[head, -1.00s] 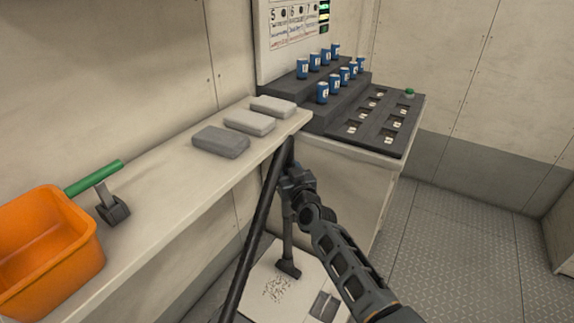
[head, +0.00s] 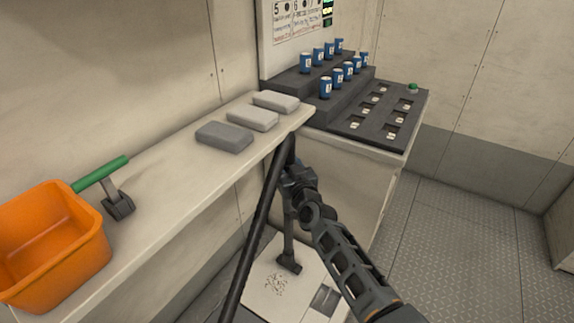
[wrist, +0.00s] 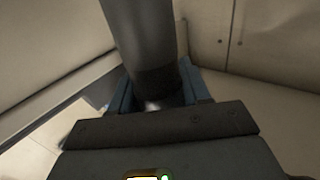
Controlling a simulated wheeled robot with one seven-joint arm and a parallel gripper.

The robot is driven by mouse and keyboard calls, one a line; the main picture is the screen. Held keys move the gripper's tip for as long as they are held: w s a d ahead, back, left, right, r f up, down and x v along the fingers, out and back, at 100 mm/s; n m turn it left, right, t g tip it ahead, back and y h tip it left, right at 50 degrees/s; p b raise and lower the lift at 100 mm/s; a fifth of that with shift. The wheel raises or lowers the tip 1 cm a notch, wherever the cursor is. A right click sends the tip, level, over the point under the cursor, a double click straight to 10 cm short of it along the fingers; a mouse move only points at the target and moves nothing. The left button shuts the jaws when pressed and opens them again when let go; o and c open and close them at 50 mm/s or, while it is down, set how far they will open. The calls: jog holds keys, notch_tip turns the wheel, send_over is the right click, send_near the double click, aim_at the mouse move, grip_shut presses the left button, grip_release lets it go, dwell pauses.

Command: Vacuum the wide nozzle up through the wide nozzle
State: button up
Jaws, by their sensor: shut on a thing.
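My gripper (head: 290,182) is shut on the dark tube of a vacuum wand (head: 289,225). In the wrist view the grey tube (wrist: 148,40) stands between the blue finger pads of my gripper (wrist: 158,98). At the wand's lower end is a wide dark nozzle (head: 288,265), low over or touching a white panel (head: 258,300); I cannot tell which. A patch of small pale and brown crumbs (head: 275,284) lies on the panel just in front of the nozzle. A thick black hose (head: 258,225) runs from the wand's top down to the lower left.
A flat dark piece (head: 323,298) lies right of the crumbs. The bench (head: 165,205) holds an orange bin (head: 50,245), a green-handled tool (head: 105,172) and grey blocks (head: 224,136). Blue cans (head: 326,88) stand on a stepped rack behind. Floor at right (head: 440,235) is clear.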

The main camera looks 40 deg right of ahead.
jog(key=shift+s+a+r+p, duration=0.1)
jog(key=shift+s+a+p, duration=0.05)
jog(key=shift+a+p, duration=0.9)
jog(key=shift+s+a+p, duration=0.25)
jog(key=shift+a+p, duration=0.4)
jog(key=shift+s+a+p, duration=0.2)
jog(key=shift+a+p, duration=0.4)
jog(key=shift+s+a+p, duration=0.1)
jog(key=shift+a+p, duration=0.2)
jog(key=shift+a, duration=0.25)
dwell(0.3)
